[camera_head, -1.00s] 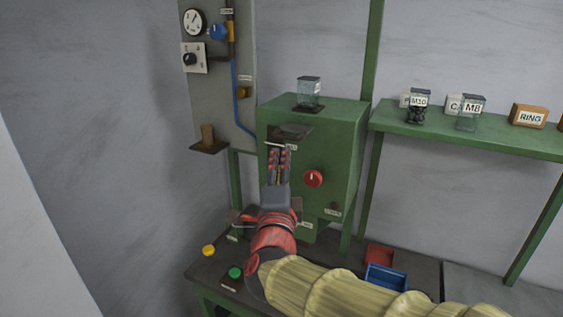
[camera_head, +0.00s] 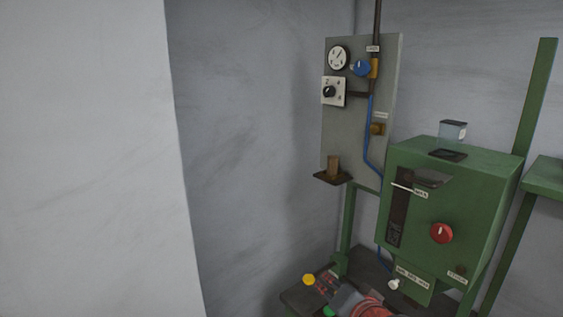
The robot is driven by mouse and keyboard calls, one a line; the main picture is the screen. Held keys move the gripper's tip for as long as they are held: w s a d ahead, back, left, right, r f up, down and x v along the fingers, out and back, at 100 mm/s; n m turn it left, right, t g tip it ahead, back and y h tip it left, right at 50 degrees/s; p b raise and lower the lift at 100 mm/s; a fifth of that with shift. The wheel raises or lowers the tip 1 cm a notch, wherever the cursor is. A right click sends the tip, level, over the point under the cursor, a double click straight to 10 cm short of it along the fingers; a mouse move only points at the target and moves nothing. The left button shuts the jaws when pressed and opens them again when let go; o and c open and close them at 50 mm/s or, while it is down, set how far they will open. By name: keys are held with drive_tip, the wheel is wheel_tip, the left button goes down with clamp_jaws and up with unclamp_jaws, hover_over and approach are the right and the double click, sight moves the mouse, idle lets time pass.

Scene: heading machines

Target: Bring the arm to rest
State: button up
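My gripper (camera_head: 322,284) is low in the picture, in front of the green heading machine (camera_head: 480,200) and over the bench (camera_head: 297,301). Its red fingers point up and to the left, beside a yellow button (camera_head: 308,280). The fingers are small and partly blend together, so I cannot tell whether they are open or shut. I see nothing held between them. Only the gripper and part of my red wrist show; the rest of my arm is below the picture edge.
A grey panel (camera_head: 345,130) with a gauge (camera_head: 339,57), dial and blue knob is on the wall behind. The machine bears a red knob (camera_head: 442,233) and a clear container (camera_head: 453,131). A green button (camera_head: 328,312) is close by my gripper. A pale wall (camera_head: 85,150) fills the left.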

drive_tip(key=s+d+f+n+g+h+b, duration=0.1)
drive_tip(key=s+d+f+n+g+b, duration=0.2)
drive_tip(key=s+f+b, duration=0.3)
drive_tip(key=s+d+f+n+g+h+b, duration=0.1)
drive_tip(key=s+d+f+n+g+b, duration=0.2)
drive_tip(key=s+f+b, duration=0.3)
drive_tip(key=s+d+f+n, duration=0.1)
drive_tip(key=s+f, duration=0.4)
drive_tip(key=s, duration=0.4)
drive_tip(key=shift+d+f, duration=0.15)
drive_tip(key=shift+f, duration=0.1)
